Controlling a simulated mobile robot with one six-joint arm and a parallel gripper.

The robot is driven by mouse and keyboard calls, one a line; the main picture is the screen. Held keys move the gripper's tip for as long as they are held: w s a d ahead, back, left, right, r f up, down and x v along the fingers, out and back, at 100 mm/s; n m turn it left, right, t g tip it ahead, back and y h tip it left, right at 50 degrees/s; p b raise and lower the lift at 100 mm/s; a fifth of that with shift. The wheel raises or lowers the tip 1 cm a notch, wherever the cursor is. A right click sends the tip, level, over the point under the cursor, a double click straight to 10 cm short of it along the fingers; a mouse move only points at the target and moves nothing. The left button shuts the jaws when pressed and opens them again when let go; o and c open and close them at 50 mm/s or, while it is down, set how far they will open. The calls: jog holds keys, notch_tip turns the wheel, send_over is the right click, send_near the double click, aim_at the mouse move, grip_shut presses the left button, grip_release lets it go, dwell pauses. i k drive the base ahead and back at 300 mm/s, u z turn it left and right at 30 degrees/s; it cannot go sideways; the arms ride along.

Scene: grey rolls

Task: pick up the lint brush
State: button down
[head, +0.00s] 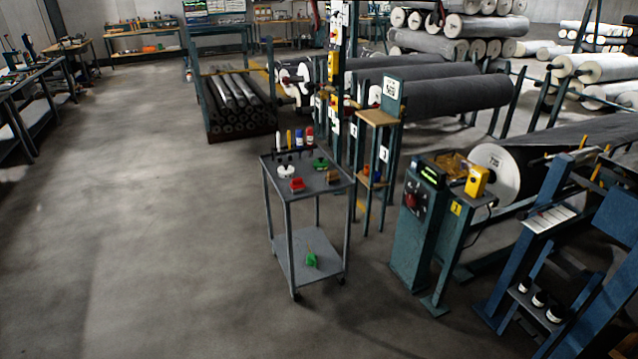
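A grey two-shelf cart (285,233) on casters stands in the middle of the head view. Its top shelf holds a white round item (286,171), a red item (297,185), a green item (320,163) and a small brown item (333,177). Several upright bottles or markers (298,138) stand along its back edge. A green item (311,259) sits on the lower shelf. I cannot tell which of these, if any, is the lint brush; they are too small. My gripper is not in view.
A teal control post (416,228) and roll machines stand right of the cart. A large grey roll (560,160) lies at the right. A rack of dark rolls (238,105) is behind. Workbenches (38,75) line the left. The floor (130,230) left of the cart is clear.

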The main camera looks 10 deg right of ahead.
aim_at(332, 177)
jog(key=u, duration=0.05)
jog(key=k, duration=0.15)
jog(key=z, duration=0.2)
jog(key=i, duration=0.6)
jog(key=u, duration=0.1)
jog(key=k, duration=0.65)
jog(key=u, duration=0.45)
jog(key=i, duration=1.1)
jog(key=u, duration=0.4)
